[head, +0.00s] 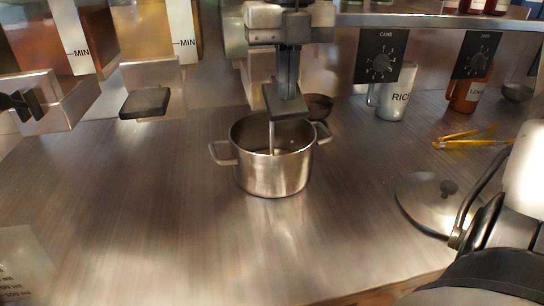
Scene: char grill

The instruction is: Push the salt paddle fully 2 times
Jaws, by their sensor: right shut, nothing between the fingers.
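A black paddle (287,104) hangs under the middle dispenser, whose label is hidden behind my gripper. My right gripper (284,84) comes down from the top of the view with its fingers shut and empty. Its fingertips are at the paddle and seem to touch it; how far the paddle is pushed is not clear. A thin pale streak (271,135) runs from beneath the paddle into an open steel pot (275,178) with two side handles. My left gripper is not in view.
Two more dispensers with black paddles (145,103) stand at left. A dark bowl (319,105) is behind the pot. At right are a metal can (393,98), an orange container (465,92), yellow-handled tools (465,142) and a lid (427,205).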

